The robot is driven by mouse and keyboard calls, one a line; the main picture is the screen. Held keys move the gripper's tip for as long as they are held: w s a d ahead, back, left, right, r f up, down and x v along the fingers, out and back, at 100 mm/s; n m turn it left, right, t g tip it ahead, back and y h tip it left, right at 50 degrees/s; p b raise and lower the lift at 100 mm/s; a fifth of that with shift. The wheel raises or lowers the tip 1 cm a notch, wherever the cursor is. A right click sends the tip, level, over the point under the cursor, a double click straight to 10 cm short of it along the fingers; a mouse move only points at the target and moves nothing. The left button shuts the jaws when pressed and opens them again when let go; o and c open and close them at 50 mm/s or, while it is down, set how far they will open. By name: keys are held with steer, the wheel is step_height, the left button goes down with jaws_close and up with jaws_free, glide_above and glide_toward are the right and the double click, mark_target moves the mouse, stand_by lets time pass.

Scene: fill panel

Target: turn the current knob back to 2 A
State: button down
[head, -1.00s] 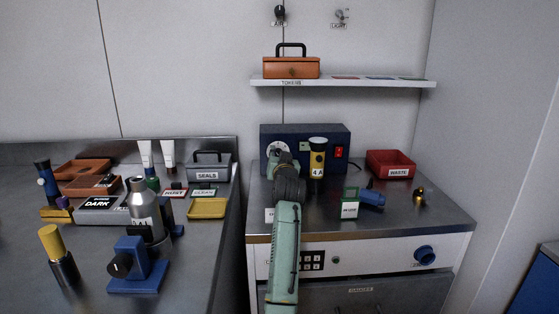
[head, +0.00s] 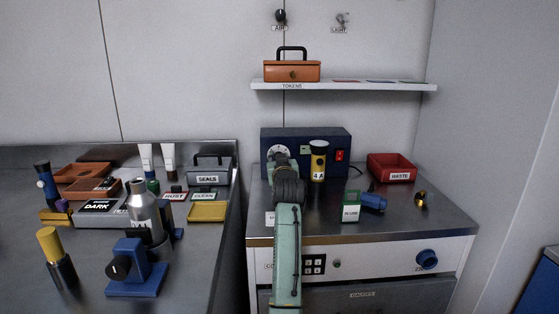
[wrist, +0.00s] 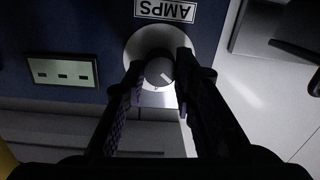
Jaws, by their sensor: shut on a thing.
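The current knob (wrist: 158,72) is a dark round knob with a white pointer line, set on a pale dial under an upside-down AMPS label (wrist: 165,10) in the wrist view. The pointer line slants to the lower right in that view; the dial figures are too small to read. My gripper (wrist: 159,68) is shut on the knob, one finger on each side. In the head view the dial (head: 279,149) shows white at the left of the dark blue supply box (head: 318,134), and my gripper (head: 281,160) hides much of it.
A yellow-and-black cylinder (head: 318,158) labelled 4 A stands close right of my gripper. A red switch (head: 340,155) is on the box's right side. A red waste bin (head: 391,163) and a green-framed holder (head: 350,206) stand farther right. A shelf (head: 343,86) hangs above.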

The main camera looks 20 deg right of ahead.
steer(key=c, duration=1.3)
jaws_free()
step_height(320, 180, up, 10)
